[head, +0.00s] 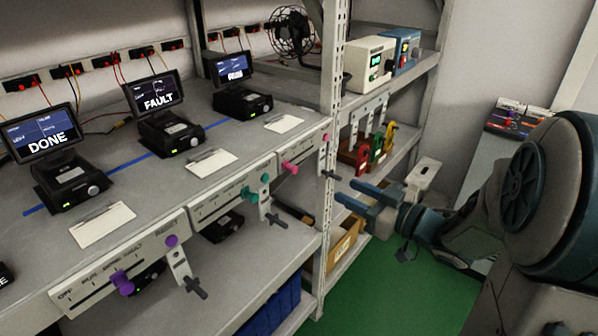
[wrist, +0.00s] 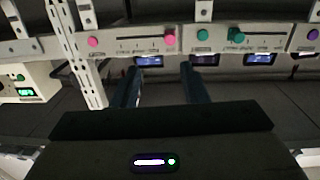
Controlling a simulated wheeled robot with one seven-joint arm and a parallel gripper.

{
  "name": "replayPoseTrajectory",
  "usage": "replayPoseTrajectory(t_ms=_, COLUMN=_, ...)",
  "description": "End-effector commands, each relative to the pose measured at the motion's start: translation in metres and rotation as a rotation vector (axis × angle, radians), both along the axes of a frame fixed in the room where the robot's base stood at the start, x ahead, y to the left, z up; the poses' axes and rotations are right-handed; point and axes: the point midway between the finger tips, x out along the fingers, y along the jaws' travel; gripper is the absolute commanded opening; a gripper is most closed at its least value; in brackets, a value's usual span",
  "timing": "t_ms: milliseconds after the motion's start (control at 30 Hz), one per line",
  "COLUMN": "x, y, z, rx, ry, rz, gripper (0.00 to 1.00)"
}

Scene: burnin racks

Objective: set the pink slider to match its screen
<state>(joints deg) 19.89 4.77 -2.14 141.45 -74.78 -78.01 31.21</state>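The pink slider (head: 291,168) is a pink knob on the right-hand label strip along the shelf's front edge. In the wrist view, the pink slider (wrist: 169,40) sits at the right end of its slot, with a round pink knob (wrist: 93,42) at the strip's other end. The screen (head: 236,68) behind that strip is lit, but its word is too small to read surely. My gripper (head: 346,193) is open and empty, in front of and apart from the strip. In the wrist view its two dark blue fingers (wrist: 160,72) stand apart below the slider.
A teal slider (head: 250,195) and a purple slider (head: 121,283) are on neighbouring strips. Other screens read FAULT (head: 155,95) and DONE (head: 45,132). Dark handles (head: 196,287) jut from the shelf front. A rack post (head: 332,90) stands just right of the pink strip.

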Motion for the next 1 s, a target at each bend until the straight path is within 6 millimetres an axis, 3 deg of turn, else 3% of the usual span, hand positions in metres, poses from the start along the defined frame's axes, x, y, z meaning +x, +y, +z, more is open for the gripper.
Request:
replayPoseTrajectory(t_ms=133, x=-0.006, y=0.005, z=0.001, rx=0.037, ry=-0.002, rz=0.054, gripper=0.40)
replayPoseTrajectory(t_ms=267, x=-0.001, y=0.015, z=0.002, rx=0.042, ry=-0.003, rz=0.064, gripper=0.40)
replayPoseTrajectory(t_ms=700, x=0.054, y=0.085, z=0.002, rx=0.041, ry=-0.003, rz=0.063, gripper=0.40)
replayPoseTrajectory(t_ms=1000, x=0.075, y=0.111, z=0.002, rx=0.041, ry=-0.003, rz=0.058, gripper=0.40)
